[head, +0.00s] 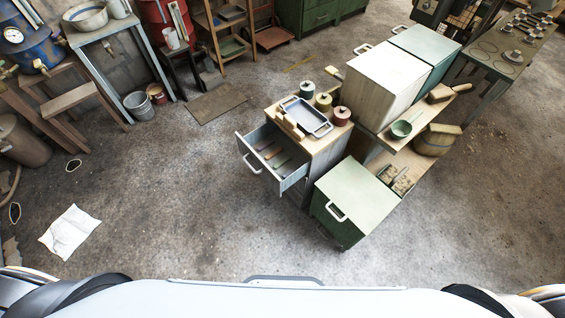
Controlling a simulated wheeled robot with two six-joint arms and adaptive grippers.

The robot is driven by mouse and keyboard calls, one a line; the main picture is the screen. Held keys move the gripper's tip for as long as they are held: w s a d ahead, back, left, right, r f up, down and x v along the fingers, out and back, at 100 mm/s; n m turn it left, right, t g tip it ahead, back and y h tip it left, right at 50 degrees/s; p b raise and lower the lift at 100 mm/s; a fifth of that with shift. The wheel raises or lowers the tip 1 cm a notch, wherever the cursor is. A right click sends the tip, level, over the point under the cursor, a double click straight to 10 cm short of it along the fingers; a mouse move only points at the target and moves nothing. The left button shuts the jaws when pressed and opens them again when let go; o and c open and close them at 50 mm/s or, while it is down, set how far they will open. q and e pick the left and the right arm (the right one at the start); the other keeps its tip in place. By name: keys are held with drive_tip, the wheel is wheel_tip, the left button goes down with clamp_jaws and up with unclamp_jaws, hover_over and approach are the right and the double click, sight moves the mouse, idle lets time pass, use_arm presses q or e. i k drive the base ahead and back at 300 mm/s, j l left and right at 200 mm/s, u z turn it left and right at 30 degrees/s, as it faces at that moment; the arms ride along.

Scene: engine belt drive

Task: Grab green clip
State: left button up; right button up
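An open drawer (263,178) sticks out to the left from a wood-topped cabinet (325,147). Several small flat pieces lie in it. One of them, nearest the front right, looks greenish (281,161); it is too small to tell whether it is the green clip. I cannot make out a clip for certain anywhere else. Neither of my grippers is in view; only parts of my own body show along the bottom edge.
A tray (306,116) and several small jars stand on the cabinet top. A green-topped cabinet (356,196) stands in front of it on the right. A white cloth (69,232) lies on the floor at left. The floor between is clear.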

sight(288, 158)
drive_tip(key=i+j+z, duration=0.15)
drive_tip(key=z, duration=0.3)
drive_tip(key=j+z, duration=0.45)
drive_tip(key=i+j+z, duration=0.1)
drive_tip(key=j+z, duration=0.2)
drive_tip(key=z, duration=0.15)
drive_tip(key=j+z, duration=0.15)
drive_tip(key=j, duration=1.1)
drive_tip(key=k+j+z, duration=0.2)
drive_tip(key=j, duration=1.05)
drive_tip(key=i+j, duration=0.05)
drive_tip(key=i, duration=0.05)
